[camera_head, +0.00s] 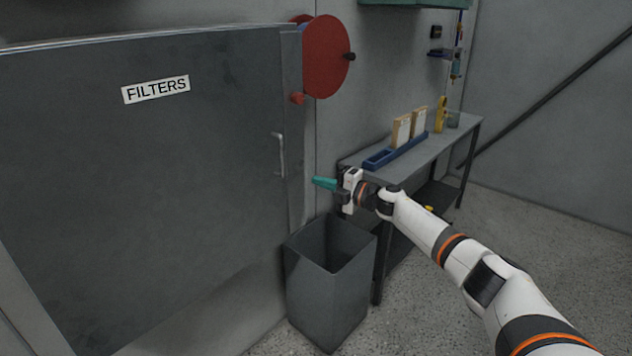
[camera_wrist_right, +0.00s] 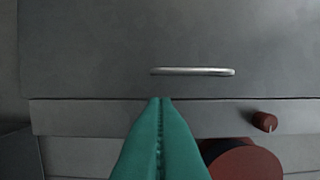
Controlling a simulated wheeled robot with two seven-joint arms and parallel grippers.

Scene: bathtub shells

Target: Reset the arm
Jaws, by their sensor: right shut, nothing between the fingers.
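My right gripper (camera_head: 325,183) has teal fingers and reaches in from the right on my white arm. It is shut and empty, in front of the grey cabinet door's right edge, above a bin. In the right wrist view its teal fingers (camera_wrist_right: 160,105) meet and point at the door's metal handle (camera_wrist_right: 192,71), with a visible gap in the picture. The grey door (camera_head: 150,220) carries a FILTERS label (camera_head: 156,89) and its handle (camera_head: 279,155) is near its right edge. My left gripper is not in view.
A grey open bin (camera_head: 330,300) stands on the floor below my right gripper. A workbench (camera_head: 455,135) behind it holds a blue tray (camera_head: 385,157) and upright boxes. A red reel (camera_head: 326,57) hangs on the wall. The floor at right is mostly clear.

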